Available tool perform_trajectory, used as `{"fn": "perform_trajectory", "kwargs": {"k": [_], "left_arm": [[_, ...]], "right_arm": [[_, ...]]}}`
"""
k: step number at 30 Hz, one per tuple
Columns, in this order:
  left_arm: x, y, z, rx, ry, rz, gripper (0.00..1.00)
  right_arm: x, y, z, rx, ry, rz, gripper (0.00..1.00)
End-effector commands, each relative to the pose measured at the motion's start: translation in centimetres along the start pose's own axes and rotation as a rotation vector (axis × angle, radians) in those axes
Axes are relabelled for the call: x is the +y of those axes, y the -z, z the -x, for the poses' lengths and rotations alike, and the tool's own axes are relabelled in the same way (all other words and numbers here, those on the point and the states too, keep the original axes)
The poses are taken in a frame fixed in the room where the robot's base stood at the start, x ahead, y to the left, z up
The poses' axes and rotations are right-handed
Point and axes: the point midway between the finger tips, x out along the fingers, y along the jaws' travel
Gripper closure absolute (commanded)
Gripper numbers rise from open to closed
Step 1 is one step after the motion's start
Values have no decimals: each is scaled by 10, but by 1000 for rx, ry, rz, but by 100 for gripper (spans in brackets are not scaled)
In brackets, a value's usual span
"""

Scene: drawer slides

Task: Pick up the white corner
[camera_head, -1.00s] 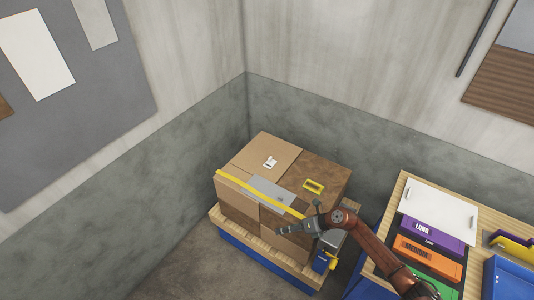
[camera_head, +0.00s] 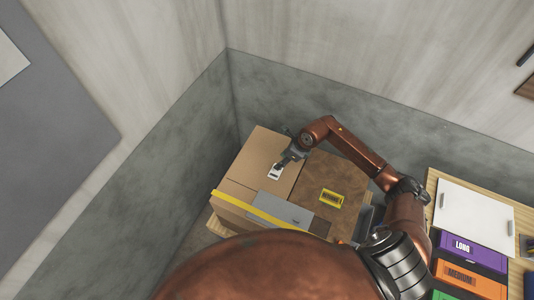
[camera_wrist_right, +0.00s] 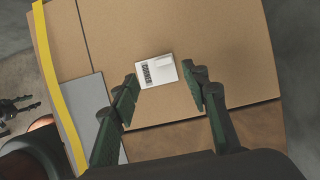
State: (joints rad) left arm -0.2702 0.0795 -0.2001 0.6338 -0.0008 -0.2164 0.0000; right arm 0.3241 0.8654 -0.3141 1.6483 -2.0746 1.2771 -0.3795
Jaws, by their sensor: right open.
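A small white piece (camera_head: 274,173) lies on the cardboard box top. In the right wrist view the white patch (camera_wrist_right: 150,77) has a dark barcode, with a paler raised-looking part (camera_wrist_right: 163,61) at its upper right, which I take to be the white corner. My right gripper (camera_head: 280,164) is above it. In the wrist view its two green fingers (camera_wrist_right: 166,76) are spread, one on either side of the white patch, and nothing is between them in contact. My left gripper (camera_wrist_right: 14,113) shows small and dark at the left edge of the wrist view; its jaws are unclear.
A wooden table (camera_head: 432,185) with a white panel (camera_head: 475,215) and purple (camera_head: 472,250) and orange (camera_head: 468,280) bins stands at right.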

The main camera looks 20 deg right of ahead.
Motion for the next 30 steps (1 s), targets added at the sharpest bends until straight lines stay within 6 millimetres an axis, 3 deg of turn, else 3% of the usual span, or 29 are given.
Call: {"fn": "perform_trajectory", "kwargs": {"k": [1, 4, 14, 17, 21, 25, 30], "left_arm": [[1, -15, 0, -21, -1, 3, 60], [3, -33, 1, -43, -3, 7, 60], [6, -61, 5, -75, -5, 14, 60], [5, -56, 4, -69, -4, 13, 60], [3, -34, 1, -42, -3, 8, 60], [2, -24, 1, -28, -2, 6, 60], [3, -27, 1, -32, -2, 7, 60]], "right_arm": [[0, 1, 1, 4, 6, 7, 58], [0, 2, -4, 6, 10, 11, 58], [-3, 4, -44, 9, 5, 4, 58], [-3, 5, -60, 9, 4, 4, 58], [-4, 5, -75, 9, 7, 6, 58], [-5, 4, -78, 9, 8, 10, 58], [-5, 4, -78, 9, 8, 10, 59]]}}
